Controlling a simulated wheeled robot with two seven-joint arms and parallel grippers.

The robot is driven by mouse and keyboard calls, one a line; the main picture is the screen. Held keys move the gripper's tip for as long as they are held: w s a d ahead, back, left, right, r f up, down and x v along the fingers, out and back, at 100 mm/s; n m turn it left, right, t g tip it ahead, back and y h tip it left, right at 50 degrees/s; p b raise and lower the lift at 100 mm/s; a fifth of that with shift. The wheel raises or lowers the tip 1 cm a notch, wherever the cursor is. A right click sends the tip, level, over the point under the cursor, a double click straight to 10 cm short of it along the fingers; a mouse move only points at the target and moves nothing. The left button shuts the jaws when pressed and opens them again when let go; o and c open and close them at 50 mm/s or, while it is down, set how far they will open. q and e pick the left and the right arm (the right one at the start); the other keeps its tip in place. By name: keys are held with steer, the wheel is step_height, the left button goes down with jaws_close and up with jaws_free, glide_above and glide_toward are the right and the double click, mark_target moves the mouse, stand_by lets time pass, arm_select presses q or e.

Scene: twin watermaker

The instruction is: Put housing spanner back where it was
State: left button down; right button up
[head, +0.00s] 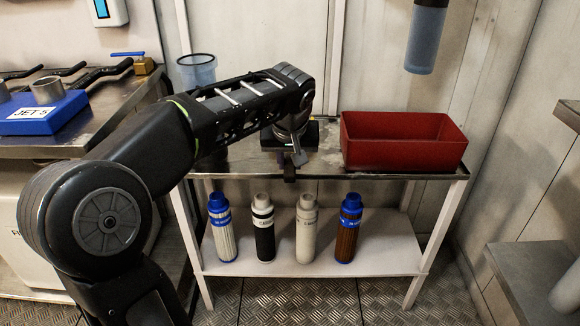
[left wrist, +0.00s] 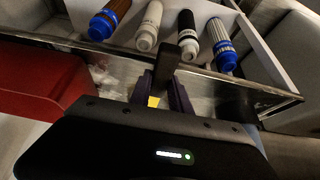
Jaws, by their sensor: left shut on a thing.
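My left gripper (head: 293,150) is over the front edge of the steel-topped table, left of the red bin. It is shut on a dark bar-like thing, which I take to be the housing spanner (head: 290,174); its end sticks out past the table's front edge. In the left wrist view the gripper's fingers (left wrist: 163,92) close around this dark bar (left wrist: 187,49), which points toward the filters on the lower shelf. Most of the spanner is hidden by the gripper. My right gripper is not in view.
The red bin (head: 403,153) stands on the table's right part. A clear bluish cup (head: 197,70) stands behind my arm. Several filter cartridges (head: 263,230) stand on the white lower shelf. A blue block marked JET 5 (head: 42,115) sits on the left bench. A blue-grey cylinder (head: 426,40) hangs at upper right.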

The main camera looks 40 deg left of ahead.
arm_select(q)
steer(key=shift+f, duration=0.1)
steer(key=shift+f+b, duration=0.4)
steer(key=shift+f, duration=0.1)
